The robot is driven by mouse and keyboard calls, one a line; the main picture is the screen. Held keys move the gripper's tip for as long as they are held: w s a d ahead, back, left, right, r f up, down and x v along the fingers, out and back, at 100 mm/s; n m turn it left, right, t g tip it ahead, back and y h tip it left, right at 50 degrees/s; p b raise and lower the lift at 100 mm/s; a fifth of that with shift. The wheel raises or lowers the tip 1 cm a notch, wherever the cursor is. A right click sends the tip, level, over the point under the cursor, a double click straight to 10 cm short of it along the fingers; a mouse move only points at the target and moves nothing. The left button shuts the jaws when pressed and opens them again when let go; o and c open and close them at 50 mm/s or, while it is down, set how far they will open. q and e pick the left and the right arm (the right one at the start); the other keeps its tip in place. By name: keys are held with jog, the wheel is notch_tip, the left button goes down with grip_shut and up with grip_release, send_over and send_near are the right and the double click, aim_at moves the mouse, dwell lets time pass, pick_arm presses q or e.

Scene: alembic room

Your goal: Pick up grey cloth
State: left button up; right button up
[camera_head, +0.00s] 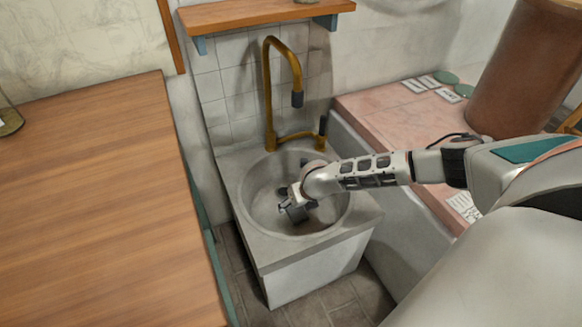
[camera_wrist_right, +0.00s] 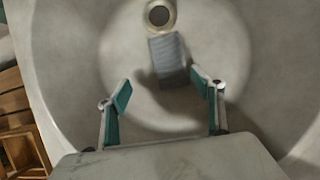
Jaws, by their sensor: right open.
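The grey cloth (camera_wrist_right: 169,60) is a small, dark grey rectangular piece on the sink bottom, beside the drain, in the right wrist view. In the head view I cannot tell it apart from the gripper over the basin. My right gripper (camera_wrist_right: 164,98) is open and empty, its two teal-padded fingers spread. The cloth lies beyond the fingertips, nearer the right finger in the picture. In the head view my right gripper (camera_head: 297,209) reaches into the round sink (camera_head: 254,215) from the right. My left gripper is not in view.
A gold faucet (camera_head: 271,95) rises behind the basin. A wooden counter (camera_head: 95,205) stands at the left, and a pinkish ledge (camera_head: 385,115) with cards and a brown cylinder (camera_head: 520,70) at the right. A wooden shelf (camera_head: 262,12) hangs above. The sink's wall surrounds the gripper.

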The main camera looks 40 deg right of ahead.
aim_at(297, 210)
jog(key=shift+s+d+f, duration=0.1)
jog(key=shift+d+f, duration=0.2)
jog(key=shift+d, duration=0.6)
jog(key=shift+d+f+n+g, duration=0.2)
jog(key=shift+f+n+g, duration=0.1)
jog(key=shift+f, duration=0.05)
jog(key=shift+b+x, duration=0.65)
jog(key=shift+x, duration=0.3)
jog(key=shift+f, duration=0.55)
jog(key=b+x, duration=0.2)
jog(key=x, duration=0.2)
jog(key=shift+a, duration=0.1)
jog(key=shift+w+f+b, duration=0.15)
jog(key=shift+w+b, duration=0.15)
jog(key=shift+b, duration=0.05)
jog(key=shift+w, duration=0.15)
jog(key=shift+w+r, duration=0.1)
jog(key=shift+r, duration=0.25)
jog(key=shift+c, duration=0.8)
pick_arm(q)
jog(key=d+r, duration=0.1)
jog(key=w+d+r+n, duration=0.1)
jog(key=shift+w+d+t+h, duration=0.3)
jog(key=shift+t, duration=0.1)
pick_arm(e)
jog(key=c, duration=1.1)
